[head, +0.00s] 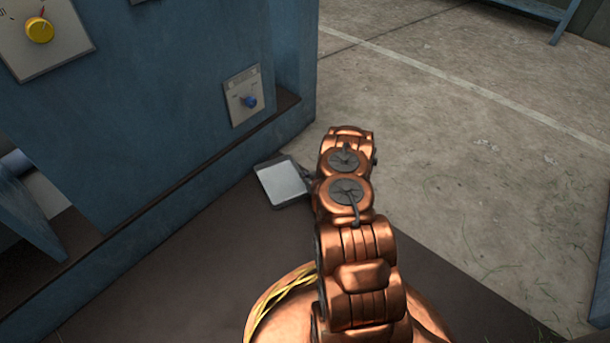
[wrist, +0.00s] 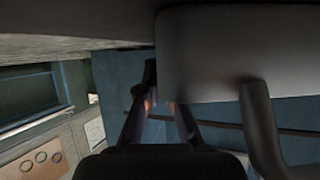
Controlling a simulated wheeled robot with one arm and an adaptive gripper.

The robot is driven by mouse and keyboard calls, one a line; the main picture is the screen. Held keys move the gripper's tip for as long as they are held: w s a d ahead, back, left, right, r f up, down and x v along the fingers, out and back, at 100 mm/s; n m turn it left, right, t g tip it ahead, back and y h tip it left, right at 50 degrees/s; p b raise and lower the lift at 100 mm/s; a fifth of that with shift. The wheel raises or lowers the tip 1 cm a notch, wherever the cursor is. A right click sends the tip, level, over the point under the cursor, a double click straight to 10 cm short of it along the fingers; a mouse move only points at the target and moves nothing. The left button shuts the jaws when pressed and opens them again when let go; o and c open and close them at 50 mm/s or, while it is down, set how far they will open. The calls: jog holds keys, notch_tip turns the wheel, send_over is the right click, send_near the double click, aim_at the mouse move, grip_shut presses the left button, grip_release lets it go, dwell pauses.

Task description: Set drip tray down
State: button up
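The drip tray (head: 283,182) is a flat, light grey rectangle with a darker rim. In the head view it is low by the foot of the blue cabinet, just left of my arm's end. I cannot tell whether it touches the floor. In the wrist view the tray (wrist: 215,50) is a large grey slab with rounded corners, upper right. My gripper (wrist: 158,85) has its dark fingers close together at the tray's left edge; they look shut on it. The tray hides part of one finger. In the head view my arm hides most of the gripper.
The blue cabinet (head: 150,110) stands at left, with a yellow knob (head: 40,30) and a blue knob (head: 249,101) on plates. A dark brown floor strip (head: 180,270) runs along it. Open concrete floor (head: 480,150) lies to the right, with a blue bench leg (head: 565,22) at the back.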

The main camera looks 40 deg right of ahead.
jog(key=o, duration=0.4)
jog(key=shift+o, duration=0.2)
jog(key=shift+r, duration=0.1)
